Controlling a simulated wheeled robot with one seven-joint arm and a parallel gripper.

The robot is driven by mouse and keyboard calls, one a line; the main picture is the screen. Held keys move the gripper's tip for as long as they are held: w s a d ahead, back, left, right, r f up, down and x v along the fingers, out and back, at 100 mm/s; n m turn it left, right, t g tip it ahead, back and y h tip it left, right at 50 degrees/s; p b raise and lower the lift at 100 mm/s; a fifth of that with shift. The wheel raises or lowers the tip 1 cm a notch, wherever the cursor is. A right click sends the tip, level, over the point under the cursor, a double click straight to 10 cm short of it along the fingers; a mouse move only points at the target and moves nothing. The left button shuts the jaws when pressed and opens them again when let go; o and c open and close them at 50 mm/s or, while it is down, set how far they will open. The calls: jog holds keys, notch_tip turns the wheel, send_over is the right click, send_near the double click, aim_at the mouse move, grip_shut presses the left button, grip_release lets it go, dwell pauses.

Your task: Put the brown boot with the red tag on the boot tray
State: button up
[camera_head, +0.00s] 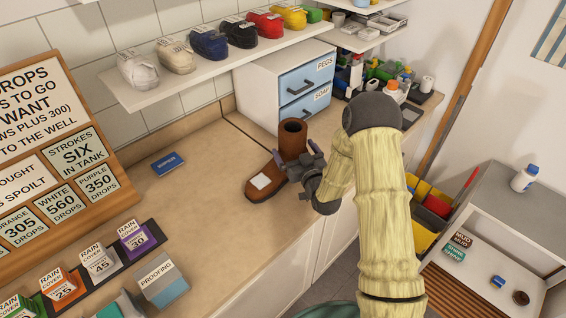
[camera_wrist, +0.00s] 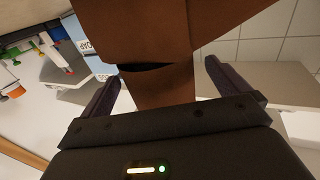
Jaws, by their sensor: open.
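A brown boot (camera_head: 291,140) stands upright on the wooden counter, its toe pointing to the lower left. A white label lies on its foot; no red tag shows. My gripper (camera_head: 306,164) is open at the right side of the boot's shaft. In the wrist view the boot (camera_wrist: 150,45) fills the space between the two spread fingers of my gripper (camera_wrist: 141,38). I cannot tell whether either finger touches it. I cannot identify the boot tray for sure.
A white drawer unit (camera_head: 258,84) stands just behind the boot. Price cards and small boxes lie at the left front. A grey-topped bench (camera_head: 504,195) and a yellow bin (camera_head: 424,238) stand at the right.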

aim_at(293, 119)
jog(key=p+x, duration=0.1)
jog(key=x, duration=0.2)
jog(key=shift+w+d, duration=0.1)
jog(key=shift+w, duration=0.05)
jog(key=shift+c, duration=0.2)
jog(key=c, duration=1.9)
jog(key=shift+r, duration=0.1)
notch_tip(293, 119, up, 10)
jog(key=shift+f+b, duration=0.1)
jog(key=shift+b, duration=1.1)
jog(key=shift+w, duration=0.1)
